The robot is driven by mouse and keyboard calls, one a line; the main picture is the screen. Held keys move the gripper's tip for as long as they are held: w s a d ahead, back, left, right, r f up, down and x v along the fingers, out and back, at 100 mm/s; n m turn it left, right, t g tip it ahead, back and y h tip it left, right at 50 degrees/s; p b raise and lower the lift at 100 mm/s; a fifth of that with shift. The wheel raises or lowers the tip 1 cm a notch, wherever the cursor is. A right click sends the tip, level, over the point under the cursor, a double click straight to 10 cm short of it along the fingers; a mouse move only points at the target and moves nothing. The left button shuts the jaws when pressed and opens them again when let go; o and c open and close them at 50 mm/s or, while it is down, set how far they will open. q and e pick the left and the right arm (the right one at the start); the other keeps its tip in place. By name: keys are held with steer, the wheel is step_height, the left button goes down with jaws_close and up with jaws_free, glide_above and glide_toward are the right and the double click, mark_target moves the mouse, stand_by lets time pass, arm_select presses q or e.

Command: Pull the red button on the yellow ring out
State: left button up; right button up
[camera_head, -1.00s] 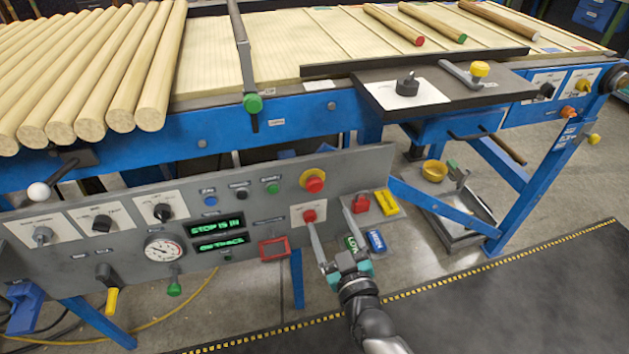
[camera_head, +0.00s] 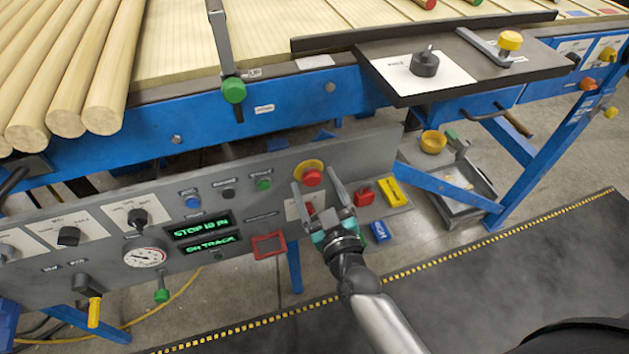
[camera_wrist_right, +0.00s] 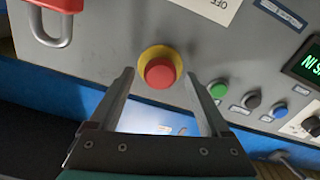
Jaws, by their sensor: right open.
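The red button (camera_head: 312,177) sits on its yellow ring (camera_head: 309,166) on the upper right of the grey panel (camera_head: 365,152). In the right wrist view the red button (camera_wrist_right: 160,73) and yellow ring (camera_wrist_right: 173,52) lie just beyond the fingertips, roughly midway between them. My right gripper (camera_head: 318,190) is open and empty, its fingers to either side of the button in the head view. In the wrist view the open fingertips (camera_wrist_right: 160,77) are apart from the button. My left gripper is not in view.
Blue, black and green buttons (camera_head: 264,184) sit left of the ring. A green-lit display (camera_head: 203,226) and a red frame (camera_head: 269,245) are lower left. A red padlock (camera_head: 363,194) and a yellow tag (camera_head: 388,192) are to the right. A dark ledge (camera_head: 450,75) overhangs above.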

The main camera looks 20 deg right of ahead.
steer(key=shift+c, duration=0.4)
jaws_close()
stand_by(0.5)
